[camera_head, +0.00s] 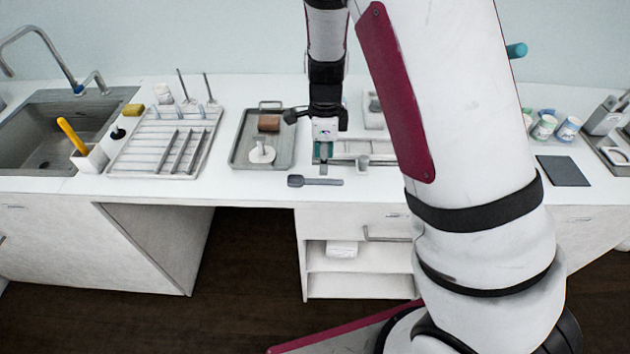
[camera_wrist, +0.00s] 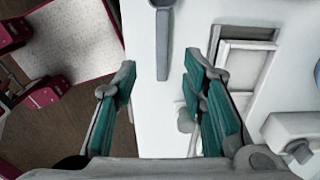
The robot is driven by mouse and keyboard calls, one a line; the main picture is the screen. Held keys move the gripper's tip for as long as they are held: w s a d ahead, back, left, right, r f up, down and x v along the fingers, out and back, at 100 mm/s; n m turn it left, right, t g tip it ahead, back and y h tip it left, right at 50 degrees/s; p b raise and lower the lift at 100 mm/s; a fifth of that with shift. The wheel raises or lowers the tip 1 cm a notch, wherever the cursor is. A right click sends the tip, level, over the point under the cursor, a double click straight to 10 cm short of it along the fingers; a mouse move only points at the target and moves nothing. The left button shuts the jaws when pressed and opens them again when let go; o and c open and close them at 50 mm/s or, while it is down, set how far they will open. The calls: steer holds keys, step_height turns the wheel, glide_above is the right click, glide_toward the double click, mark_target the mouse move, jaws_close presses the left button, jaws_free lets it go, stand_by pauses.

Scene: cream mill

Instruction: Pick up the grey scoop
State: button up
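The grey scoop (camera_head: 315,181) lies flat on the white counter near its front edge, bowl to the left and handle to the right. In the wrist view the scoop (camera_wrist: 162,45) shows at the top, its handle pointing down between my fingers and its bowl cut by the frame edge. My gripper (camera_head: 323,163) is above the counter, just behind the scoop in the head view. In the wrist view my gripper (camera_wrist: 160,64) is open, with teal pads apart and nothing held.
A grey tray (camera_head: 240,158) with a brown block and a white round piece lies left of the scoop. A drying rack (camera_head: 125,165) and sink (camera_head: 40,108) stand farther left. A small grey cup (camera_head: 363,164) stands right of my gripper. A dark flat slab (camera_head: 563,171) lies at the right.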

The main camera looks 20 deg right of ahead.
mark_target(324, 180)
steer(key=shift+w+d+f+p, duration=0.1)
steer(key=shift+f+p, duration=0.15)
steer(key=shift+f, duration=1.6)
steer(key=shift+d+f+p, duration=0.1)
steer(key=shift+f+p, duration=0.15)
steer(key=shift+f, duration=1.55)
jaws_close()
